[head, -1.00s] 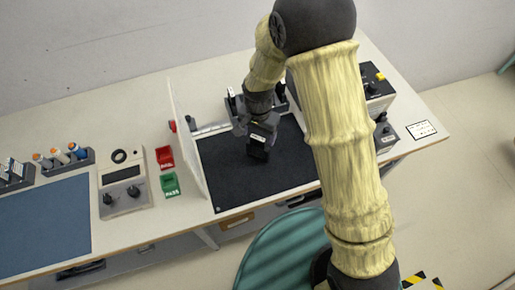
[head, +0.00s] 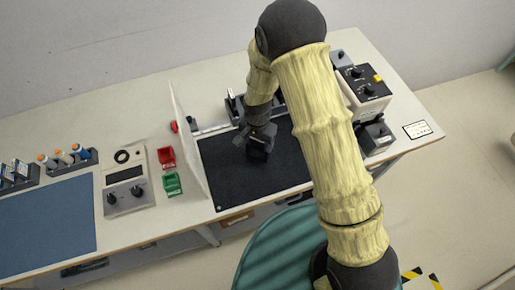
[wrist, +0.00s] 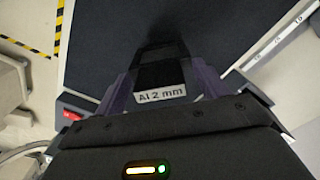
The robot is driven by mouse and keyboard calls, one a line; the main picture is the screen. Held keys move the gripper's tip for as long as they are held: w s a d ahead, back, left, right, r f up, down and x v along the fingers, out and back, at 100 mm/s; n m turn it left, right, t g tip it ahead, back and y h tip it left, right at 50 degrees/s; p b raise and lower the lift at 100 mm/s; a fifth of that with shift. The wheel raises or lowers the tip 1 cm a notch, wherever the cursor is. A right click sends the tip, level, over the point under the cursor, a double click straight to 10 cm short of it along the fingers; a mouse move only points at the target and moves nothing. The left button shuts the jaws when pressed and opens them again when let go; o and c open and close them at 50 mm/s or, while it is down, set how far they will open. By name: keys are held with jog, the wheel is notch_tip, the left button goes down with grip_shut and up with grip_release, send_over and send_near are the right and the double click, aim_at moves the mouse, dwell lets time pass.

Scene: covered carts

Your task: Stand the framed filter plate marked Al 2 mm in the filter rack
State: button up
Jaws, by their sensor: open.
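The framed filter plate marked Al 2 mm (wrist: 160,93) shows its label and dark frame between my fingertips in the wrist view. My gripper (wrist: 158,88) is open, with one purple finger on each side of the plate; I cannot tell whether either touches it. In the head view, my gripper (head: 258,143) is low over the black mat, pointing down, and the plate is not clearly distinguishable from its dark fingers. A dark bracketed holder (head: 236,106) stands behind the mat, partly hidden by my arm; I cannot tell if it is the filter rack.
A thin white panel (head: 188,140) stands upright left of the black mat (head: 225,180). Beyond it are red (head: 166,157) and green (head: 172,184) trays, a dial box (head: 125,190) and a vial rack (head: 70,160). A knobbed instrument (head: 362,85) is at the right.

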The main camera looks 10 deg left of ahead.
jog(key=c, duration=1.5)
jog(key=shift+r+b, duration=1.7)
jog(key=shift+r, duration=3.3)
